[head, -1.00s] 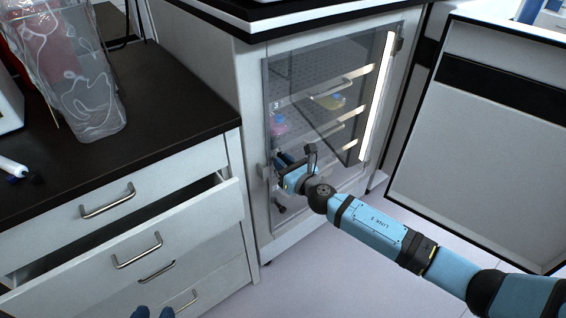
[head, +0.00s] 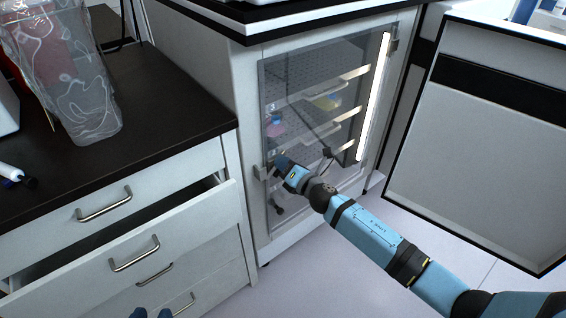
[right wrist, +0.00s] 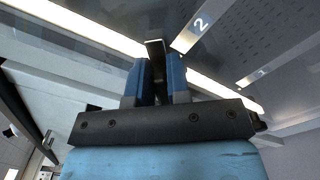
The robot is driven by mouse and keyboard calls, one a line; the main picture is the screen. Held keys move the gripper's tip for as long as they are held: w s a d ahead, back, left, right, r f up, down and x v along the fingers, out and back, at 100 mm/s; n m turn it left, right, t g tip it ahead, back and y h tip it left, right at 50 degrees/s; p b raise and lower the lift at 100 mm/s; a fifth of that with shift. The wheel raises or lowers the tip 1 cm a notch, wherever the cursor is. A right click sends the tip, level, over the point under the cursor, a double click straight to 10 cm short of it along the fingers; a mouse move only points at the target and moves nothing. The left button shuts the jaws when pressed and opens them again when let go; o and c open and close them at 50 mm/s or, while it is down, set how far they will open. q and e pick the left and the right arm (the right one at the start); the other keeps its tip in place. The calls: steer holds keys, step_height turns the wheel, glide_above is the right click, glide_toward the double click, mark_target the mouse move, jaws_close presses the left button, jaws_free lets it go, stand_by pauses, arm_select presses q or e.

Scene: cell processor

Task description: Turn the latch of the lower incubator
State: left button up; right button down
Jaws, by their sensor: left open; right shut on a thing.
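The lower incubator (head: 318,110) has a glass door and stands under the dark counter. Its latch (head: 262,172) is at the left edge of the door, low down. My right gripper (head: 281,163) is at this latch, its arm reaching in from the lower right. In the right wrist view the blue fingers of the right gripper (right wrist: 158,80) are closed on a dark bar, the latch (right wrist: 155,52). The fingers hide part of the latch.
A drawer cabinet (head: 205,160) stands left of the incubator with drawers partly pulled out. A bag-lined bin (head: 75,85) stands on its counter. A large open door panel (head: 480,150) is at the right. Inside the incubator are lit shelves with bottles.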

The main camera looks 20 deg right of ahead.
steer(key=m, duration=0.3)
steer(key=shift+d+f+p, duration=0.1)
steer(key=shift+f+p, duration=0.05)
steer(key=shift+p, duration=0.15)
steer(key=shift+w+d+f+m+p, duration=0.1)
steer(key=shift+m+p, duration=0.1)
steer(key=shift+m, duration=0.4)
steer(key=shift+f+m+p, duration=0.1)
steer(key=shift+m+p, duration=0.1)
steer(key=shift+m, duration=0.4)
steer(key=shift+f+m+p, duration=0.2)
steer(key=shift+m+p, duration=0.1)
steer(key=shift+m, duration=0.6)
arm_select(q)
steer(key=shift+s+a+f+g+y, duration=0.15)
steer(key=shift+s+a+f+g, duration=0.2)
steer(key=shift+f, duration=0.3)
steer(key=shift+s+a+f+g+y, duration=0.15)
steer(key=shift+s+a+f+g, duration=0.2)
steer(key=shift+f, duration=0.25)
arm_select(e)
steer(key=shift+f+m, duration=0.15)
steer(key=shift+m, duration=0.35)
arm_select(q)
steer(key=shift+r, duration=0.1)
arm_select(e)
steer(key=c, duration=1.1)
jaws_free()
